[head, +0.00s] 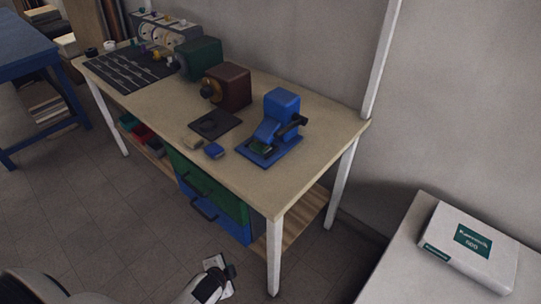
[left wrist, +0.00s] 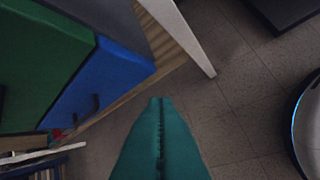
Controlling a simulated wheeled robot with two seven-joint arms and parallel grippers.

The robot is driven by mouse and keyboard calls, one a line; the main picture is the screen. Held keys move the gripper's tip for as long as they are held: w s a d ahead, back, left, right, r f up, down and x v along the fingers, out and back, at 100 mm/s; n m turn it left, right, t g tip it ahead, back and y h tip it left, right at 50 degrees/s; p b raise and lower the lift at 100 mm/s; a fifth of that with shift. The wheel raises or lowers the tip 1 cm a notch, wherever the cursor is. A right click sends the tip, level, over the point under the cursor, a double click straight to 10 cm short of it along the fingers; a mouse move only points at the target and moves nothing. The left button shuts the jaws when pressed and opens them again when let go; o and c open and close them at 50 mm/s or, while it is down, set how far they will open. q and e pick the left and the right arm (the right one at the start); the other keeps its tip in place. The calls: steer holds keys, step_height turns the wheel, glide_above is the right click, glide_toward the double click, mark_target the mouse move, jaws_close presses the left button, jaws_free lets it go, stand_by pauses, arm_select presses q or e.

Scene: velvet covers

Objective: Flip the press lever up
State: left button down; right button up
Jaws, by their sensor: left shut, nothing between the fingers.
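The blue press (head: 281,108) stands on a blue base plate near the right front corner of the wooden workbench. Its black lever (head: 293,125) sticks out at the press's right side, with a dark knob at its end. A small dark green block lies at the front of the press's base. My left gripper (head: 230,271) is low in front of the bench, below the tabletop and well apart from the press. In the left wrist view its teal fingers (left wrist: 160,101) are closed together and empty. The press is outside that view. My right gripper is not in view.
The workbench (head: 330,124) has green and blue drawers (head: 215,205) beneath and white legs. A brown machine (head: 229,86), a green machine (head: 200,58) and a black mat (head: 215,124) stand left of the press. A white box (head: 468,248) lies on a table at right.

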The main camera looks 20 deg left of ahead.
arm_select(q)
steer(key=w+r+m+t+h+b, duration=0.1)
steer(key=w+r+m+t, duration=0.2)
steer(key=w+r+m, duration=0.2)
steer(key=w+a+r+m+t+h+b, duration=0.1)
steer(key=w+r+m+t, duration=0.3)
steer(key=r+m, duration=0.6)
steer(key=w+a+r+m+t+h+b, duration=0.1)
steer(key=w+r+m+t+h+b, duration=0.1)
steer(key=w+r+m, duration=0.5)
steer(key=shift+w+r+m+t+h, duration=0.1)
steer(key=shift+w+m+t+h, duration=0.15)
steer(key=shift+m, duration=0.4)
steer(key=shift+w+r+m+t+h, duration=0.1)
steer(key=shift+w+m+t+h, duration=0.2)
steer(key=shift+m, duration=0.4)
steer(key=shift+w+r+m+t+h, duration=0.15)
steer(key=shift+m+t, duration=0.2)
steer(key=shift+m, duration=0.3)
steer(key=m+h, duration=0.1)
steer(key=m, duration=0.1)
steer(key=shift+w+m, duration=0.15)
steer(key=shift+m, duration=0.25)
steer(key=m, duration=0.1)
steer(key=m+h, duration=0.1)
steer(key=m+g+h, duration=0.1)
steer(key=m, duration=0.1)
steer(key=shift+w+d+r, duration=0.1)
steer(key=shift+w+d, duration=0.05)
steer(key=shift+d, duration=0.1)
